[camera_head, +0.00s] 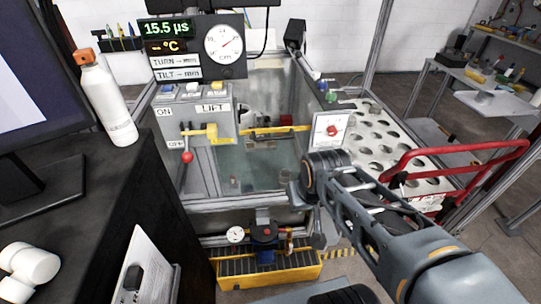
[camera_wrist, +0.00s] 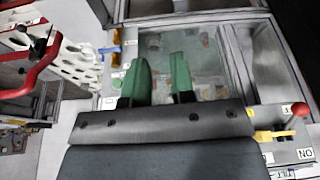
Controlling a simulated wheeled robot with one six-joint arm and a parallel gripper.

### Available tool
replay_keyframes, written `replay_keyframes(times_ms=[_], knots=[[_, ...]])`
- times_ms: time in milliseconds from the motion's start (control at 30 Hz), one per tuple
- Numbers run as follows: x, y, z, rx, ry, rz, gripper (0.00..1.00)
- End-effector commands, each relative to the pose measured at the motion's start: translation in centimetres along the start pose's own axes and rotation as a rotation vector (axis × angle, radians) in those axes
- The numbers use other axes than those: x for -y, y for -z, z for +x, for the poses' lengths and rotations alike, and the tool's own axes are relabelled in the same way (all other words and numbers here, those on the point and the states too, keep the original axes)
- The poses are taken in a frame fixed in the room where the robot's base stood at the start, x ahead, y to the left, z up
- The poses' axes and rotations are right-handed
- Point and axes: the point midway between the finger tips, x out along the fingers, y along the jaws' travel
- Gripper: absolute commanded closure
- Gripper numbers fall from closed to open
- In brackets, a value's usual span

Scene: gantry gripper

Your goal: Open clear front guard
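The clear front guard (camera_wrist: 208,62) appears as a see-through greenish pane in the grey machine frame, beyond my fingers in the wrist view. In the head view the clear pane (camera_head: 245,165) shows below a yellow bar (camera_head: 265,130). Its edges are hard to make out, and I cannot tell how far it stands open. My gripper (camera_wrist: 160,78) has two green fingers, apart with nothing between them. They point toward the pane; I cannot tell if they touch it. In the head view my wrist is at the machine's right front, and the fingers cannot be made out.
A control box (camera_head: 195,118) with a yellow handle and red-knobbed lever (camera_head: 187,157) stands left of the pane. A red-dial panel (camera_head: 331,130) is at right. A red-railed cart (camera_head: 480,153) stands further right. A yellow tray (camera_head: 275,272) with a pump lies below. A bottle (camera_head: 107,100) stands left.

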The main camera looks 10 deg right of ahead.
Motion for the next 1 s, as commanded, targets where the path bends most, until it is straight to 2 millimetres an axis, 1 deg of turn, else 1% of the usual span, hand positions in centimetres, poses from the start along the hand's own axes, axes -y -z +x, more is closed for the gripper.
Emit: replay_keyframes(times_ms=[33,67,100,167,200,267,300,367,400,467,500,567,600,667,700,767,800,900,1000], knots=[[-0.7,-0.9,3.0,0.030,-0.007,0.023,0.72],[-1.1,-1.2,4.2,0.050,-0.014,0.035,0.69],[-1.9,-1.6,6.0,0.070,-0.030,0.047,0.66],[-3.3,-1.4,8.9,0.061,-0.064,0.069,0.61],[-4.4,-0.9,11.0,0.030,-0.092,0.104,0.61],[-6.2,0.3,13.8,-0.052,-0.132,0.181,0.61],[-7.2,1.3,15.3,-0.116,-0.150,0.235,0.61],[-8.6,2.8,17.2,-0.223,-0.161,0.319,0.61],[-9.4,3.9,18.4,-0.301,-0.156,0.376,0.61],[-10.3,5.7,19.8,-0.428,-0.125,0.463,0.61],[-10.7,6.9,20.5,-0.516,-0.087,0.522,0.61],[-10.9,8.7,21.1,-0.641,0.002,0.604,0.61],[-10.7,9.9,21.2,-0.719,0.079,0.658,0.61],[-10.2,11.4,20.9,-0.818,0.212,0.728,0.61],[-9.7,12.4,20.4,-0.872,0.311,0.770,0.61],[-8.7,13.6,19.2,-0.931,0.472,0.821,0.61],[-7.8,14.2,18.1,-0.956,0.581,0.849,0.61],[-5.9,15.2,15.5,-0.981,0.841,0.902,0.61],[-4.5,15.5,13.4,-0.963,1.051,0.943,0.61]])
